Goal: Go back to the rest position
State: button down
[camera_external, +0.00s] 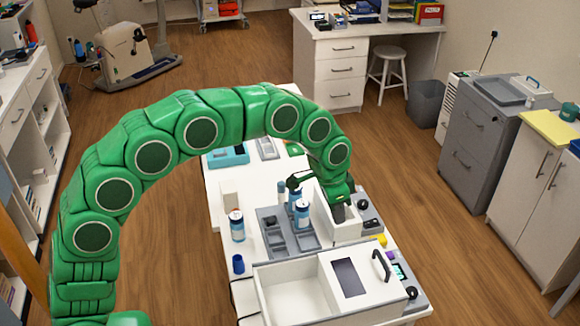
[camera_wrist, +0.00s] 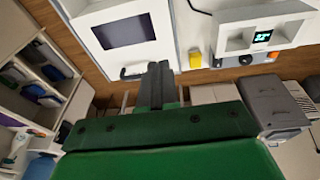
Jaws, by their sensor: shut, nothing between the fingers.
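My green arm arches over the white table (camera_external: 222,203) in the external view. My gripper (camera_external: 339,212) points down at the right part of the table, at the white box (camera_external: 345,229) beside the grey tray. In the wrist view my gripper (camera_wrist: 158,72) shows its two dark fingers together with nothing between them. Ahead of it is a white panel with a dark screen (camera_wrist: 125,30). Whether the fingertips touch the white box is not clear.
A white machine with a dark window (camera_external: 348,278) fills the table's near end. Floor left of the table is clear.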

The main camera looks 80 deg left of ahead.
jog(key=s+d+g, duration=0.1)
jog(key=s+d, duration=0.3)
jog(key=s, duration=0.3)
jog(key=s+d+r, duration=0.1)
jog(key=s+d, duration=0.3)
jog(key=s, duration=0.3)
jog(key=s+d+g, duration=0.1)
jog(key=s+d, duration=0.3)
jog(key=s, duration=0.4)
jog(key=s+d+f+g, duration=0.1)
jog(key=s+f, duration=0.1)
jog(key=s, duration=0.9)
jog(key=s+d+f, duration=0.2)
jog(key=s, duration=1)
jog(key=shift+d+f+g+y, duration=0.15)
jog(key=shift+f+g+y, duration=0.15)
jog(key=shift+f+g, duration=0.1)
